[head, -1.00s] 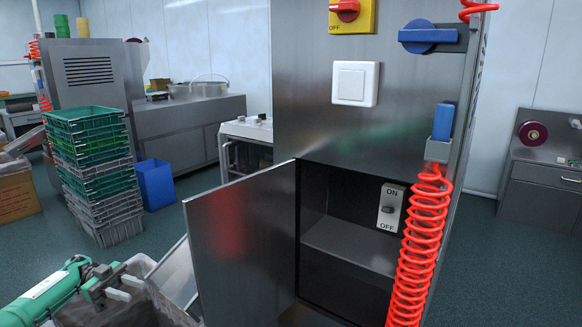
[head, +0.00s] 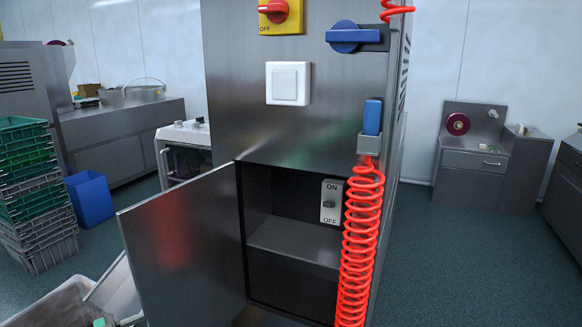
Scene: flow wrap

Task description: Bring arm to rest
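Only a small green and grey piece of my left arm (head: 104,322) shows at the bottom left edge in the head view, in front of a grey bin. Its fingers cannot be made out. My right arm and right gripper are out of view. The steel cabinet (head: 230,110) stands in front of me with its lower door (head: 185,245) swung open to the left. Inside, a white ON/OFF switch (head: 331,201) sits on the back wall above a shelf. A red rotary switch (head: 275,11) on a yellow plate points near OFF.
A blue handle (head: 355,37), a white wall switch (head: 288,83) and a red coiled hose (head: 361,245) are on the cabinet. Stacked crates (head: 35,190), a blue bin (head: 89,199) and a grey bin (head: 50,305) are at left. Floor right of the cabinet is clear.

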